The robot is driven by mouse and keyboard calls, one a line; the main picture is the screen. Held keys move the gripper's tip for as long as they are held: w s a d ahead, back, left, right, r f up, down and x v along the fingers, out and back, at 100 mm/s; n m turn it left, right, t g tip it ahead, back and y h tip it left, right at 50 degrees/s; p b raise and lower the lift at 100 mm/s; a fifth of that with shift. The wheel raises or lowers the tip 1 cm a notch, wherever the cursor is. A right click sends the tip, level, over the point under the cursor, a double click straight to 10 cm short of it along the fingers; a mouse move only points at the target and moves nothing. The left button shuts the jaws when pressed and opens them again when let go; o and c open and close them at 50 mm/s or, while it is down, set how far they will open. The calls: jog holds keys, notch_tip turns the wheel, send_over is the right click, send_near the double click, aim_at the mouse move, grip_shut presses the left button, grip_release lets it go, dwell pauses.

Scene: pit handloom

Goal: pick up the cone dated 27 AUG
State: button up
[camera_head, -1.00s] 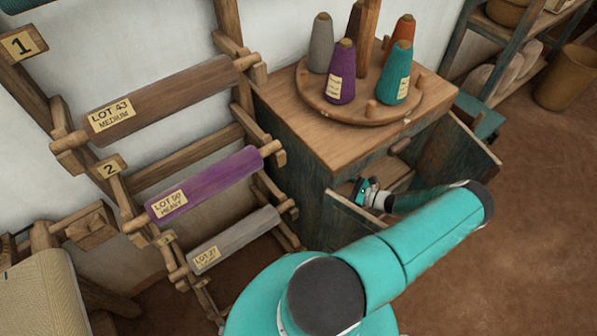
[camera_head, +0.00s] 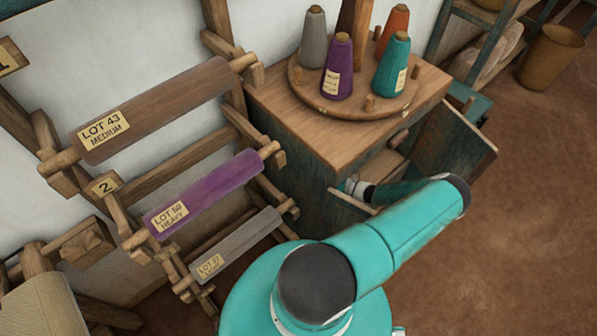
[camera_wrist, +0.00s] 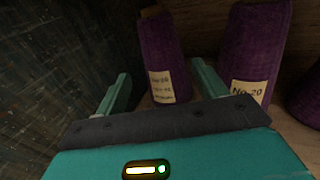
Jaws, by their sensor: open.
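In the wrist view, a purple cone (camera_wrist: 163,50) with a pale label stands between and beyond the fingertips of my gripper (camera_wrist: 160,72). In the head view my arm reaches into the open cabinet (camera_head: 300,150), and the fingers are hidden there.
Part of another purple cone (camera_wrist: 307,100) shows at the right edge. A dark wall (camera_wrist: 60,60) lies close on the left. On the cabinet top, a round stand (camera_head: 335,107) holds several cones. The cabinet door (camera_head: 455,150) hangs open right of my arm.

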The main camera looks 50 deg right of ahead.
jog(key=w+a, duration=0.1)
jog(key=w, duration=0.9)
jog(key=shift+w+a+f, duration=0.25)
jog(key=shift+f, duration=0.05)
jog(key=c, duration=0.9)
jog(key=shift+o, duration=0.2)
jog(key=shift+r, duration=0.1)
